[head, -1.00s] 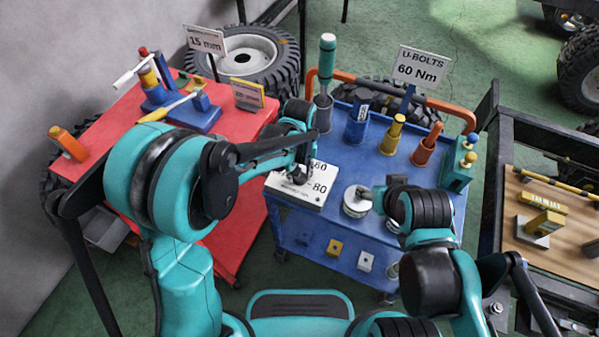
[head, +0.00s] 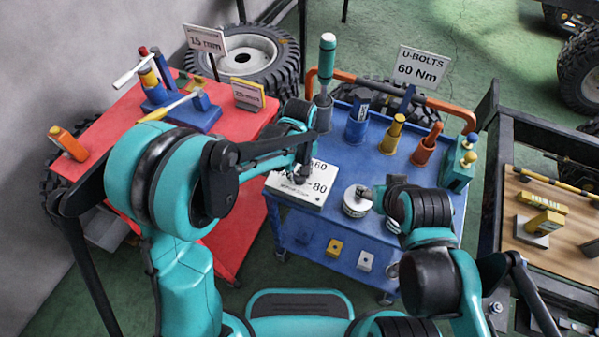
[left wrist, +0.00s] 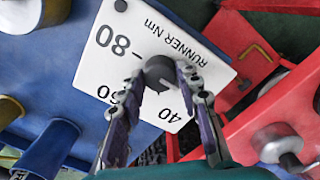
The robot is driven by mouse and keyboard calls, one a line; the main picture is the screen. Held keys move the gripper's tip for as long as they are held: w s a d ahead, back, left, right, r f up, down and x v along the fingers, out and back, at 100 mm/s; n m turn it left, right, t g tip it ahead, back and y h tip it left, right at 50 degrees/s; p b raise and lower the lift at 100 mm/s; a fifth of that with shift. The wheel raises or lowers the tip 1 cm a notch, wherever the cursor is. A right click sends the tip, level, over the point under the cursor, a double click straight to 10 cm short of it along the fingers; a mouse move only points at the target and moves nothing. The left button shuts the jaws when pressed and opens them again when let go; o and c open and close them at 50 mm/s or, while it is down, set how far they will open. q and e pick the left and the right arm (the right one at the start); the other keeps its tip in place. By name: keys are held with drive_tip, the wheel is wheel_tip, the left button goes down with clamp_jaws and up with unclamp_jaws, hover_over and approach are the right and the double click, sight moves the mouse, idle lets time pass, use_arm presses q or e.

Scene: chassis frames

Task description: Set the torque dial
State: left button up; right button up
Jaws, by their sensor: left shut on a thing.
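The torque dial is a white plate (head: 318,194) on the near left part of the blue cart, lettered "RUNNER Nm" with 40, 60 and 80. The plate also shows in the left wrist view (left wrist: 112,28). Its dark round knob (left wrist: 159,72) sits between the fingers of my left gripper (left wrist: 161,76), which is shut on it. In the head view my left gripper (head: 300,176) covers most of the knob. I cannot tell which number the knob points to. A sign (head: 421,68) reads "U-BOLTS 60 Nm". My right gripper (head: 370,195) is over the cart; its fingers are unclear.
The blue cart (head: 335,236) holds several upright coloured tools behind the dial and a round white gauge-like piece (head: 357,203) to its right. A red cart (head: 108,140) with tools stands at the left. A wooden-topped bench (head: 520,240) is at the right.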

sight(299, 176)
use_arm(q)
drive_tip(key=o, duration=1.2)
drive_tip(key=shift+c, duration=0.2)
wheel_tip(299, 176, up, 12)
drive_tip(key=s+a+r+m+t, duration=0.1)
drive_tip(key=s+a+m+t, duration=0.3)
drive_tip(key=s+a, duration=0.9)
drive_tip(key=a+t, duration=0.3)
drive_tip(key=a, duration=0.1)
drive_tip(key=shift+s+a+r, duration=0.2)
drive_tip(key=shift+r, duration=0.2)
